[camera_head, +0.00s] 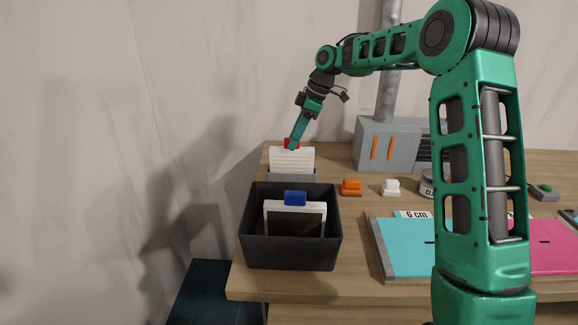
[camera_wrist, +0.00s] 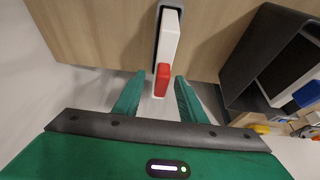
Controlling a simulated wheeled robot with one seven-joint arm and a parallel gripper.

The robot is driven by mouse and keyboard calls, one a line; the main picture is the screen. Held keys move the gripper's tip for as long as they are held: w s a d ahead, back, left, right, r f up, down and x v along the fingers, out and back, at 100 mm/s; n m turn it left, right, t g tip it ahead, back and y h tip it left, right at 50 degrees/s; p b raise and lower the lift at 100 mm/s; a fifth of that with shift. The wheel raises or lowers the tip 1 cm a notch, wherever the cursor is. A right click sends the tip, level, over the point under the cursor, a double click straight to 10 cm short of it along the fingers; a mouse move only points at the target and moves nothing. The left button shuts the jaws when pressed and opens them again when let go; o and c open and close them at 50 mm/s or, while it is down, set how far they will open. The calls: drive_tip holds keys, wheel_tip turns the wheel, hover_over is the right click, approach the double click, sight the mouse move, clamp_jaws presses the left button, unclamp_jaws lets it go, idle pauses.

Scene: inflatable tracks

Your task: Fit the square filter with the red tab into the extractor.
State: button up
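The white square filter (camera_head: 291,162) with a red tab (camera_head: 291,143) stands upright in a grey holder (camera_head: 291,177) at the table's back left. In the wrist view the filter (camera_wrist: 170,40) shows edge-on with its red tab (camera_wrist: 162,78) toward me. My gripper (camera_head: 292,146) points down at the tab. Its fingers (camera_wrist: 157,92) are open on either side of the tab, with gaps visible on both sides. The extractor, a grey box (camera_head: 365,132) with orange strips and a dark grille, stands at the back under a metal pipe; my arm hides its right part.
A black bin (camera_head: 290,257) in front of the holder contains a white-framed filter (camera_head: 268,208) with a blue tab (camera_head: 295,198). Orange (camera_head: 351,187) and white (camera_head: 390,187) blocks lie right of the holder. Turquoise (camera_head: 405,248) and pink (camera_head: 560,247) panels cover the front right.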

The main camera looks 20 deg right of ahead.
clamp_jaws()
